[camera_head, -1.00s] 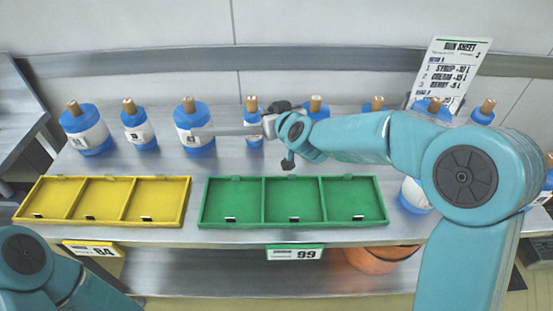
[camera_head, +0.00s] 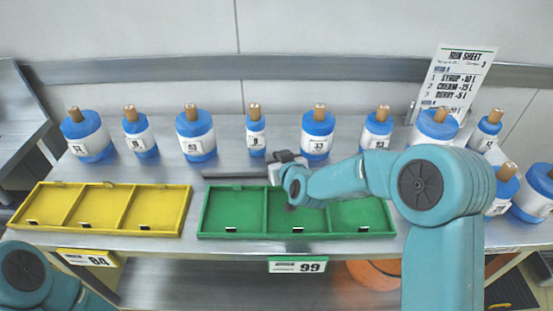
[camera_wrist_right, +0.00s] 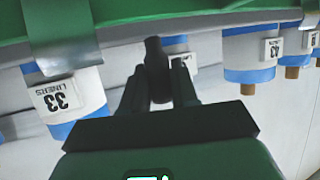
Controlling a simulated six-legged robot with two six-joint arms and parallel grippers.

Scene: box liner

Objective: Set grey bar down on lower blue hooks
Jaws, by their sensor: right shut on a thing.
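The grey bar (camera_head: 234,175) shows in the head view as a thin, roughly level strip reaching left from my right gripper (camera_head: 280,170). It is held near the back edge of the green tray (camera_head: 199,225), in front of the jars. In the right wrist view the dark end of the bar (camera_wrist_right: 157,68) sits between the fingers of my right gripper (camera_wrist_right: 158,90), shut on it. The bar's right end is hidden in the head view. I cannot make out any blue hooks. Only part of my left arm shows at lower left; its gripper is out of view.
Several blue-and-white jars (camera_head: 195,135) with wooden plugs stand behind the trays. A yellow tray (camera_head: 184,213) lies left of the green one. A run sheet (camera_head: 460,80) stands at back right. An orange round thing (camera_head: 372,275) is below the shelf. Bare metal shows between the trays and jars.

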